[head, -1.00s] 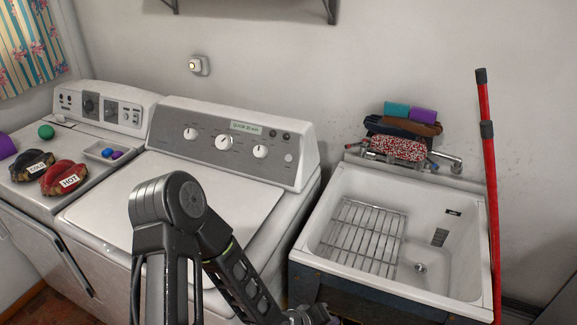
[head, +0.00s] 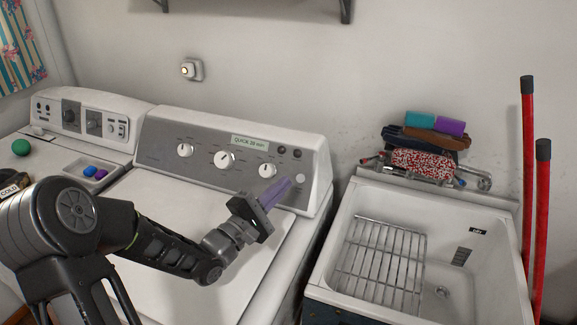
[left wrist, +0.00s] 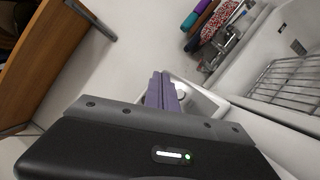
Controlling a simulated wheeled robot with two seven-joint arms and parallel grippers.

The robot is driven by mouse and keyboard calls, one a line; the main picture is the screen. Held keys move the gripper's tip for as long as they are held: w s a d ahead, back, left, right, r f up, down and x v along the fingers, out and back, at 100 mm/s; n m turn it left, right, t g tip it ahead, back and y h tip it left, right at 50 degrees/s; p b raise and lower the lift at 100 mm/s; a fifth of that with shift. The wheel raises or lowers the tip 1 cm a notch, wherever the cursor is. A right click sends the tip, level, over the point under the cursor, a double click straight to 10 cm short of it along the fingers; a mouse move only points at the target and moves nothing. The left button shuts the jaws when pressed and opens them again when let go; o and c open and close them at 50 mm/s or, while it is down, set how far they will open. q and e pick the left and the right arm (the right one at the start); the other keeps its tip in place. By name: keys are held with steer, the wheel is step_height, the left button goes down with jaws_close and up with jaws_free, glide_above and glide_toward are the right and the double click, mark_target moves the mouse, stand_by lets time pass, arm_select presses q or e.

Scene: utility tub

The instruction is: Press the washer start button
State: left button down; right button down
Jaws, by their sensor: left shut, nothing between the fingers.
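The washer (head: 215,215) is white with a grey control panel (head: 212,150) along its back. The panel has white knobs (head: 224,160), a "QUICK" label (head: 250,142), two small dark round controls (head: 290,151) and a pale round button (head: 300,178) at the right end. My left gripper (head: 287,183) has its purple fingers shut and empty. In the head view its tips point up and right, just left of the pale button; I cannot tell whether they touch. In the left wrist view, the fingers (left wrist: 163,90) are together beside the button (left wrist: 181,94).
A white utility tub (head: 337,240) with a wire rack (head: 383,262) stands to the right. A second machine (head: 95,125) is at the left. A wooden shelf (left wrist: 50,60) shows in the left wrist view.

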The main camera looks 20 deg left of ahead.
mark_target(301, 178)
arm_select(q)
steer(key=w+f+b, duration=0.4)
steer(key=w+b, duration=0.1)
steer(key=w, duration=0.2)
steer(key=shift+w+b, duration=0.25)
steer(key=shift+b, duration=0.15)
stand_by(0.4)
steer(key=shift+w+a+f, duration=0.1)
steer(key=shift+f, duration=0.05)
stand_by(1.8)
steer(key=shift+w+f, duration=0.1)
steer(key=shift+w, duration=0.15)
steer(key=shift+w+f+b, duration=0.2)
steer(key=shift+w+b, duration=0.1)
steer(key=shift+b, duration=0.05)
stand_by(0.8)
steer(key=shift+r, duration=0.1)
steer(key=shift+s+r+p, duration=0.3)
steer(key=shift+s+p, duration=0.25)
steer(key=shift+s, duration=0.15)
steer(key=shift+r, duration=0.1)
